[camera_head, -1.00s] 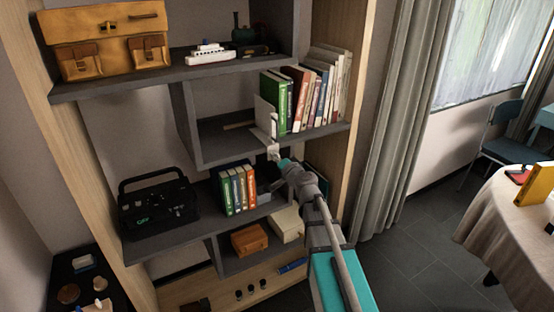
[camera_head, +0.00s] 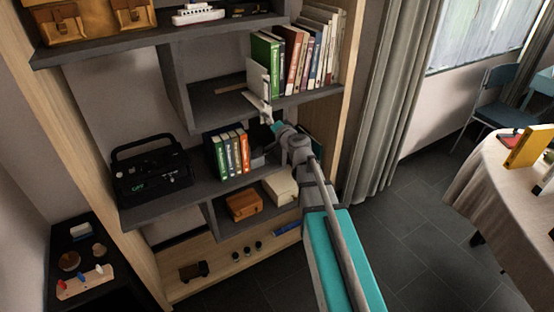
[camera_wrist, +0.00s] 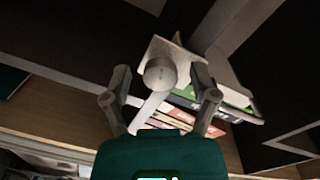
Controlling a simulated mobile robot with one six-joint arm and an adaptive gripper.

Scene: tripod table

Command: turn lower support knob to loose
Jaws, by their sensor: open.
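A round grey knob (camera_wrist: 160,73) sits on a pale bracket (camera_wrist: 178,52) in the wrist view, under a dark shelf. In the head view the pale bracket (camera_head: 258,82) stands beside the green book, and its lower end hangs below the shelf's front edge. My gripper (camera_wrist: 161,77) is open, with one finger on each side of the knob in the wrist view. Gaps show on both sides, and I cannot tell how far the knob lies from the fingertips in depth. In the head view my gripper (camera_head: 272,126) is just below the bracket, and the knob is too small to make out clearly.
Books (camera_head: 300,55) stand right of the bracket on the dark shelf. Below are more books (camera_head: 230,152), a black radio-like case (camera_head: 150,178), an orange-brown box (camera_head: 243,205) and a cream box (camera_head: 280,187). A curtain (camera_head: 385,110) hangs to the right, with open floor in front.

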